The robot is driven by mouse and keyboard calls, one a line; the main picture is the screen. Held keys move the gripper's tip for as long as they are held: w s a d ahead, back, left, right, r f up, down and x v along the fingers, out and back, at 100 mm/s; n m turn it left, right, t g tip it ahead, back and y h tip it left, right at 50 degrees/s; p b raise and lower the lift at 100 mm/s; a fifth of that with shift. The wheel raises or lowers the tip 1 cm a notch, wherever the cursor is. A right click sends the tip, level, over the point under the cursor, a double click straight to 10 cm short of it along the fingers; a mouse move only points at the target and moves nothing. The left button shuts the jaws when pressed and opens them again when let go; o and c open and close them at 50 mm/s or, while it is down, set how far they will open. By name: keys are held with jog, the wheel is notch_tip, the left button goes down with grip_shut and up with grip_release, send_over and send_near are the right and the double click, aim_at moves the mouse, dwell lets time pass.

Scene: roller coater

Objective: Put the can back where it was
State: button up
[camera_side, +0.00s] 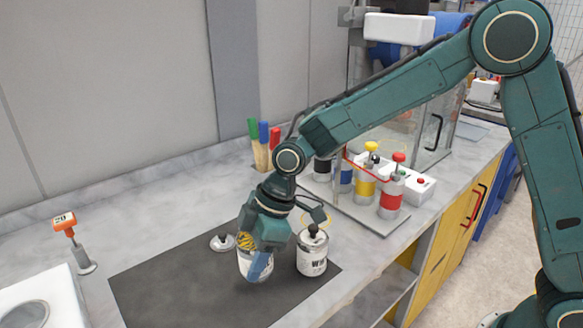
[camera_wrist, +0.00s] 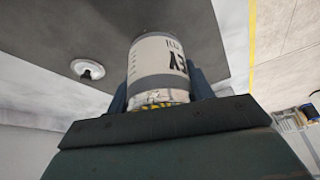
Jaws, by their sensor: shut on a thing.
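My gripper (camera_side: 260,264) is shut on a white can (camera_side: 243,265) over the dark mat (camera_side: 165,290). The can looks close to the mat; I cannot tell whether it touches it. In the wrist view the can (camera_wrist: 158,62) sits between the two fingers, with a grey band and dark letters ending in "EY". The gripper body hides part of the can. Another white can (camera_side: 312,258), with dark letters and a black knob on top, stands just right of my gripper. A round white lid with a dark knob (camera_side: 222,242) lies to the left.
A tray (camera_side: 365,215) behind to the right holds black, blue, yellow and red (camera_side: 390,198) cans. Green, blue and red handles (camera_side: 263,140) stand near the wall. An orange-topped tool (camera_side: 65,226) stands at left by a white box (camera_side: 45,300). The mat's left part is clear.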

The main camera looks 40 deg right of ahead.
jog(key=shift+f, duration=2.35)
jog(key=shift+f, duration=0.15)
jog(key=o, duration=1.2)
jog(key=v, duration=1.2)
